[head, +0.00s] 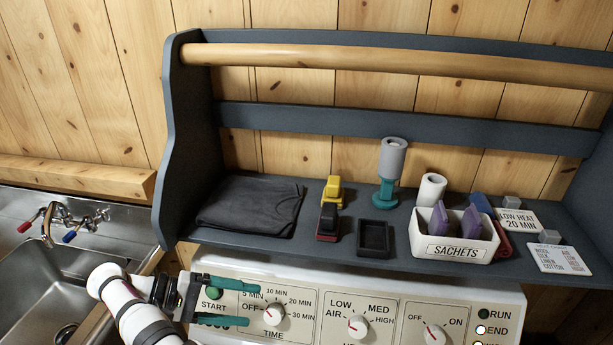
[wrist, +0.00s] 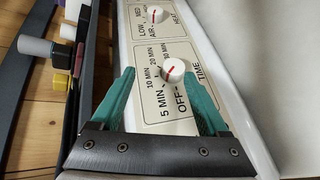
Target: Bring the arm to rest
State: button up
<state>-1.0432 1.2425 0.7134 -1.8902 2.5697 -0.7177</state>
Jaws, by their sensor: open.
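My gripper (head: 252,303) has two teal fingers and is open and empty. In the head view it is in front of the left part of the dryer's control panel (head: 320,296), beside the green START button (head: 214,293). In the wrist view my gripper (wrist: 160,76) has its fingers apart, with the white TIME dial (wrist: 173,70) between or just beyond the tips. I cannot tell whether either finger touches the dial. The dial also shows in the head view (head: 275,313). The HEAT dial (head: 358,326) stands to its right, and the END lamp (head: 481,329) looks lit.
A grey shelf (head: 345,262) above the panel holds a dark folded cloth (head: 250,206), a yellow-topped item (head: 333,190), a black tray (head: 373,238), a grey-and-teal tool (head: 391,170), a white roll (head: 431,189) and a SACHETS box (head: 455,250). A steel sink (head: 65,265) is at left.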

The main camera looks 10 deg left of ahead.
jog(key=d+r, duration=0.1)
jog(key=d, duration=0.1)
jog(key=w+d+r+g, duration=0.1)
jog(key=d+r, duration=0.1)
jog(key=w+d+r+m+g, duration=0.1)
jog(key=d+r, duration=0.1)
jog(key=shift+d+y, duration=0.2)
jog(key=shift+y, duration=0.2)
jog(key=s+d+r+m+g+y, duration=0.2)
jog(key=s+d+r+y, duration=0.15)
jog(key=d, duration=0.55)
jog(key=s+d+r+m+g+y, duration=0.25)
jog(key=s+d, duration=0.25)
jog(key=d, duration=0.4)
jog(key=s+d+f+m+t+y, duration=0.1)
jog(key=s+f+m+y, duration=0.1)
jog(key=s, duration=0.6)
jog(key=s+f+m+t+y, duration=0.1)
jog(key=s+f+m+y, duration=0.1)
jog(key=s+m+y, duration=0.3)
jog(key=s+m, duration=0.1)
jog(key=s, duration=0.2)
jog(key=shift+d+f, duration=0.35)
jog(key=shift+f, duration=0.05)
